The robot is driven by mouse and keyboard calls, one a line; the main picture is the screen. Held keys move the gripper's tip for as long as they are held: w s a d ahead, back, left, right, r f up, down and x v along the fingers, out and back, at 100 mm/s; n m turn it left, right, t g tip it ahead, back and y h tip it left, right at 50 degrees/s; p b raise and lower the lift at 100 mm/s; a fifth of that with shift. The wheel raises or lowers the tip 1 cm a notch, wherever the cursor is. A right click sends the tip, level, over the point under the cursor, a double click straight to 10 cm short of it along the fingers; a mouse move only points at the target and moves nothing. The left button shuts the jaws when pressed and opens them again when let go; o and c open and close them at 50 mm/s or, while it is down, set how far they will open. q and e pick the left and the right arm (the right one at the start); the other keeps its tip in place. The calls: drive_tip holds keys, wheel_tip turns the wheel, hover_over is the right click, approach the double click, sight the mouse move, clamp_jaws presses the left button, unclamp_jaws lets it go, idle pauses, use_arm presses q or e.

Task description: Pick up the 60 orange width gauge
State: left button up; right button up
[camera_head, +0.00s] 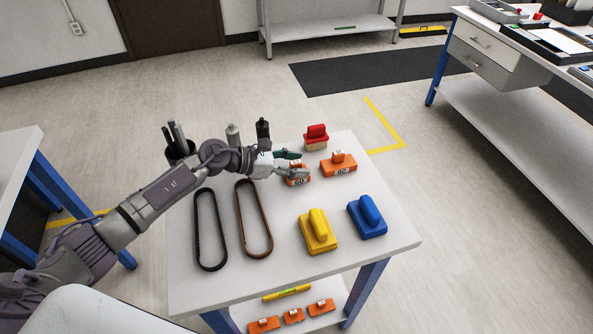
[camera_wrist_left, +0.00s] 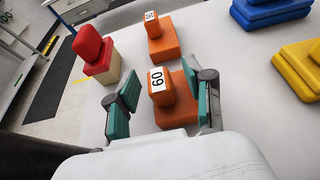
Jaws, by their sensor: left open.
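The 60 orange width gauge (camera_head: 299,181) is an orange block with a smaller upright block on top, bearing a white label marked 60. It stands on the white table, partly hidden by my left gripper (camera_head: 291,164) in the head view. In the left wrist view the gauge (camera_wrist_left: 178,110) lies between the two teal-padded fingers of my left gripper (camera_wrist_left: 163,107). The fingers are open and spread to either side of it, with visible gaps to the upright block. My right gripper is not in view.
Another orange gauge (camera_head: 338,168) and a red-and-beige piece (camera_head: 316,139) stand just behind. Yellow (camera_head: 318,234) and blue (camera_head: 367,219) blocks are nearer the front right. Black (camera_head: 209,229) and brown (camera_head: 253,220) belts lie left. Several orange pieces sit on the lower shelf.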

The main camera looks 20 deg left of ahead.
use_arm(q)
clamp_jaws()
drive_tip(key=shift+r, duration=0.1)
